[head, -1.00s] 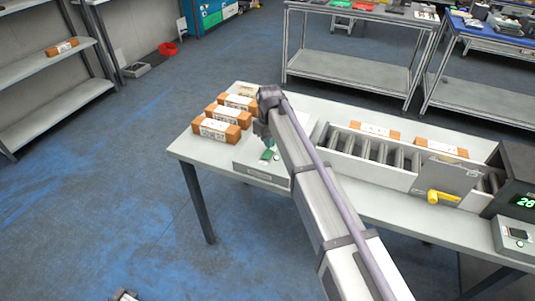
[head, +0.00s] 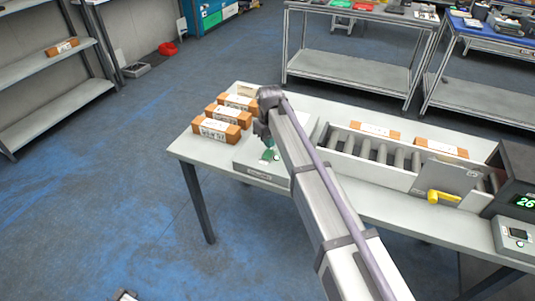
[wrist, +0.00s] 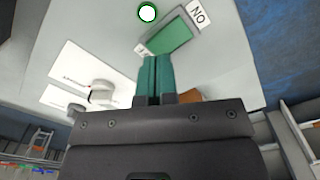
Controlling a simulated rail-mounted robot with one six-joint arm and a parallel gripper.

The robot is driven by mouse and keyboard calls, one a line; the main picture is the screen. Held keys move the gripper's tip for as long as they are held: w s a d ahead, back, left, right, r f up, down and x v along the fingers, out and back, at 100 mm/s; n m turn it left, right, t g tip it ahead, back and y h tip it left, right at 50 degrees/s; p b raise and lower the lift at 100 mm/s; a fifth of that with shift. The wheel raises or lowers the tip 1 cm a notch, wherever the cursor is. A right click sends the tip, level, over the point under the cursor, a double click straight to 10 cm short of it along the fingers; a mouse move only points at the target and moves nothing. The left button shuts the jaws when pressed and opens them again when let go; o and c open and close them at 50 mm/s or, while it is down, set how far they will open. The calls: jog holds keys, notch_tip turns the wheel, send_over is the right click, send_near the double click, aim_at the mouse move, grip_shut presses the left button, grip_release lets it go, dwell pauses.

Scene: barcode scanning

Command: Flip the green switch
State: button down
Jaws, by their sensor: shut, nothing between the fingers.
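The green switch (wrist: 170,34) is a flat green rocker on a light grey panel (wrist: 240,70). An "ON" label (wrist: 199,14) sits at its far end, and a label at its near end is partly hidden by my fingers. A round light (wrist: 147,12) with a green ring and bright centre is beside it. In the head view, the switch's green (head: 268,155) shows small beside my arm's end. My gripper (wrist: 154,62) is shut and empty, its teal fingertips just short of the switch's near end. I cannot tell whether they touch.
Several orange boxes (head: 217,130) stand at the table's left end. A roller conveyor (head: 380,155) with boxes behind it, a yellow scanner (head: 443,197) and a dark display unit (head: 518,190) are to the right. The table's left edge drops to open floor (head: 100,200).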

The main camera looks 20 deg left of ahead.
aim_at(269, 151)
jog(key=shift+f+b, duration=1.3)
dwell(0.4)
jog(key=shift+r, duration=0.1)
notch_tip(269, 151, up, 7)
jog(key=p, duration=0.7)
jog(key=s+d+m, duration=0.3)
jog(key=s+d, duration=0.4)
jog(key=d, duration=0.6)
jog(key=s+d+m, duration=0.4)
jog(key=s+d, duration=0.3)
jog(key=d, duration=0.7)
jog(key=s+d+m, duration=0.4)
jog(key=s+d, duration=0.3)
jog(key=d, duration=0.7)
jog(key=shift+s, duration=0.2)
